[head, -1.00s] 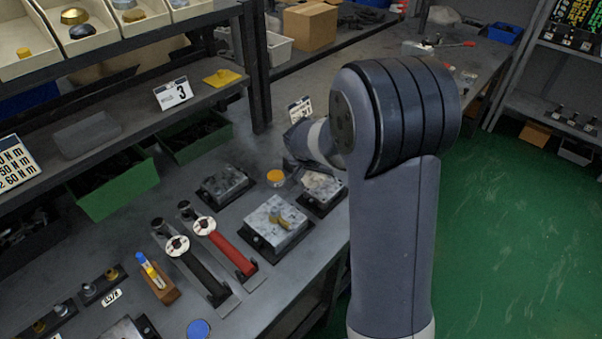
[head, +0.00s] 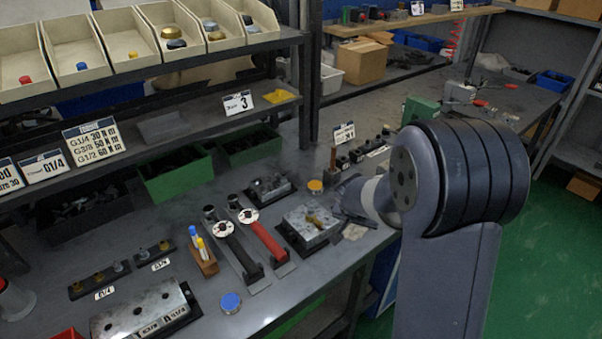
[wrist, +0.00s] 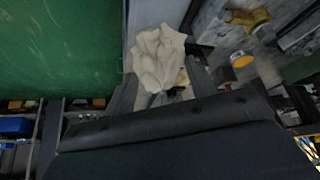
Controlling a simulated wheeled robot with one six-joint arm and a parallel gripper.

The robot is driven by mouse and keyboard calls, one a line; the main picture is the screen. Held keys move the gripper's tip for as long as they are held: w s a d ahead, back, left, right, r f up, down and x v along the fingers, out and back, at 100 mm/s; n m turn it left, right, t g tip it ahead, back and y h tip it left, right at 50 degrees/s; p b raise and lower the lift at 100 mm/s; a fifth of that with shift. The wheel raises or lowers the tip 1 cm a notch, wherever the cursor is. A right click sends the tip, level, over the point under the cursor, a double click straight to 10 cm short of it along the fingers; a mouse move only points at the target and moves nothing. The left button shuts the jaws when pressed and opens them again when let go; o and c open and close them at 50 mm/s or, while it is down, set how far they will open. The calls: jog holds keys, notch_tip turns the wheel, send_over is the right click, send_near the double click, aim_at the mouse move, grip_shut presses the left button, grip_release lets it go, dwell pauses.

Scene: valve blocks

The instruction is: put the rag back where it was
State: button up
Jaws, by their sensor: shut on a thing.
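The rag (wrist: 158,55) is a crumpled beige cloth in the wrist view. It lies between the two fingers of my gripper (wrist: 163,88), which is shut on it. Behind it show the bench edge and the green floor. In the head view my gripper (head: 352,203) is mostly hidden behind my arm, over the bench's front right edge. A small pale patch (head: 355,231) just below it may be the rag. I cannot tell whether the rag touches the bench.
Red-handled (head: 262,236) and black-handled tools lie further left. A blue cap (head: 230,303) lies near the front edge, with bare bench around it.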

aim_at(354, 239)
jog(key=shift+s+a+f+n+y, duration=0.3)
jog(key=shift+s+f+n, duration=0.2)
jog(key=shift+s+n, duration=0.15)
jog(key=shift+s+a+f+n+t+y, duration=0.2)
jog(key=shift+s+f+n, duration=0.1)
jog(key=shift+f+n, duration=0.15)
jog(key=shift+s+a+f+n+t+y, duration=0.1)
jog(key=shift+s+f+n+y, duration=0.15)
jog(key=shift+f+n, duration=0.15)
jog(key=shift+s+f+n+y, duration=0.35)
jog(key=shift+s+f+n, duration=0.2)
jog(key=shift+n, duration=0.15)
jog(key=shift+d+f, duration=0.1)
jog(key=shift+f, duration=0.05)
